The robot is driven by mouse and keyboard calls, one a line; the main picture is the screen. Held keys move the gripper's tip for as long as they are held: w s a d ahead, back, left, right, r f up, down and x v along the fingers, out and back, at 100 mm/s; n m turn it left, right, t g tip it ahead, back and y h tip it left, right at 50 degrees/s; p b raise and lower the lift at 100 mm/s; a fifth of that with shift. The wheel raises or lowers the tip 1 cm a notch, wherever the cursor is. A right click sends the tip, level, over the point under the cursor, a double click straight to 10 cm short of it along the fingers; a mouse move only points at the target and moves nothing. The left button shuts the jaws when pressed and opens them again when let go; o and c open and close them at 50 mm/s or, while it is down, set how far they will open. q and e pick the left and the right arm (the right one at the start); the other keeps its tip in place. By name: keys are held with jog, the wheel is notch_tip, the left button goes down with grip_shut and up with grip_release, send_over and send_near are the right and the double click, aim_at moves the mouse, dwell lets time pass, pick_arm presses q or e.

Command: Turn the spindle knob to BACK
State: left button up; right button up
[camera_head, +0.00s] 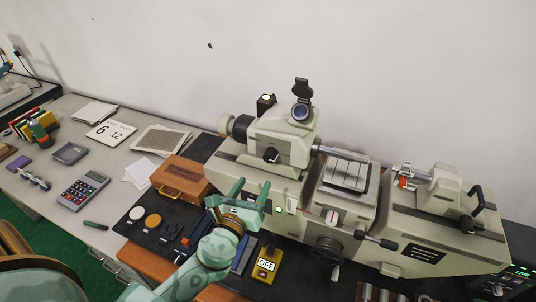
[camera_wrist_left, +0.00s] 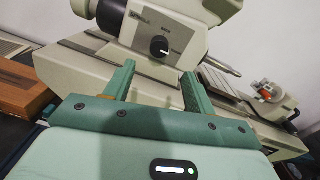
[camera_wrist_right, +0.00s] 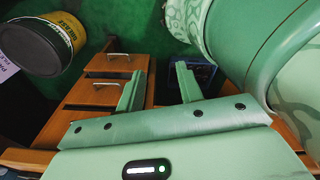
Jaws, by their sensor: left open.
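The spindle knob (camera_head: 271,155) is a round black knob on the front of the cream headstock (camera_head: 284,136).
A brown wooden box (camera_head: 181,178) stands left of the machine. A yellow OFF switch box (camera_head: 266,266) is in front, near my left arm. The tailstock (camera_head: 440,190) is at the right.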

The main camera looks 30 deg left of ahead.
aim_at(268, 159)
pick_arm(q)
jog(key=w, duration=0.7)
jog(key=w+a, duration=0.1)
jog(key=w, duration=0.3)
jog(key=shift+w+f, duration=0.1)
jog(key=shift+w, duration=0.1)
jog(key=c, duration=1)
pick_arm(e)
jog(key=shift+w+a+r, duration=0.1)
jog(key=shift+w+r, duration=0.3)
jog(key=shift+w, duration=0.15)
